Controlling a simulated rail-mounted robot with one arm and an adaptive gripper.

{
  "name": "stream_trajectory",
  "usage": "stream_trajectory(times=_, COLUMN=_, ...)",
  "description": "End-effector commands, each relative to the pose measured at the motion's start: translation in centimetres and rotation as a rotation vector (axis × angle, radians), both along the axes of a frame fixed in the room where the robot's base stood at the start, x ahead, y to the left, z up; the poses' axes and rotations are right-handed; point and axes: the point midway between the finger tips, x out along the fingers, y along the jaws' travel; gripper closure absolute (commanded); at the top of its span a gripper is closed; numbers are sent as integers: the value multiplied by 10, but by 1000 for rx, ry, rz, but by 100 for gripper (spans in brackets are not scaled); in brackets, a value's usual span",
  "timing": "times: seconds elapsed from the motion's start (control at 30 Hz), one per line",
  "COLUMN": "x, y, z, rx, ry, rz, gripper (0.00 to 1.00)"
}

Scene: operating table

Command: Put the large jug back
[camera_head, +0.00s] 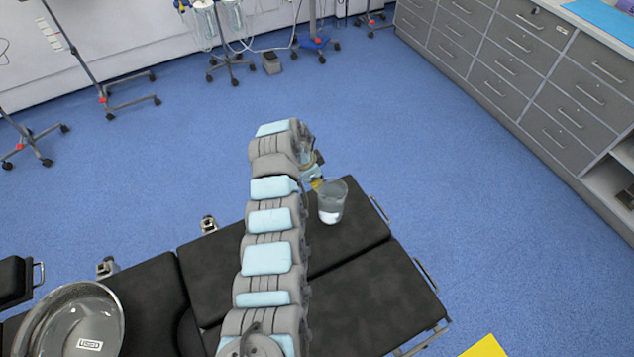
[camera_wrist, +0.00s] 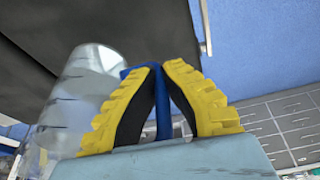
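A clear jug (camera_head: 332,203), seemingly with some clear liquid low inside, is over the far right part of the black operating table (camera_head: 375,300). It looks roughly upright; whether it rests on the pad or hangs just above it I cannot tell. In the wrist view the clear jug (camera_wrist: 80,95) is left of the fingers, with a blue handle (camera_wrist: 163,110). My gripper (camera_wrist: 160,66) has its yellow fingers drawn together at the tips around this handle. In the head view my gripper (camera_head: 317,185) is at the jug's left side, partly hidden by my arm.
A round metal bowl (camera_head: 72,325) with a label is at the lower left. Grey drawer cabinets (camera_head: 520,65) line the right. Wheeled stands (camera_head: 228,65) are at the back. A yellow object (camera_head: 486,347) shows at the bottom right. Blue floor is open beyond the table.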

Motion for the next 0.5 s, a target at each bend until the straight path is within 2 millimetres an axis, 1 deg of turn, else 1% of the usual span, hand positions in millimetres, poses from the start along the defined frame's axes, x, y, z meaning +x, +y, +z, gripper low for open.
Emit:
stream_trajectory(times=0.3, x=3, y=0, z=-6, rx=-1, ry=6, rz=0, gripper=100)
stream_trajectory(times=0.5, x=2, y=0, z=-26, rx=-1, ry=6, rz=0, gripper=100)
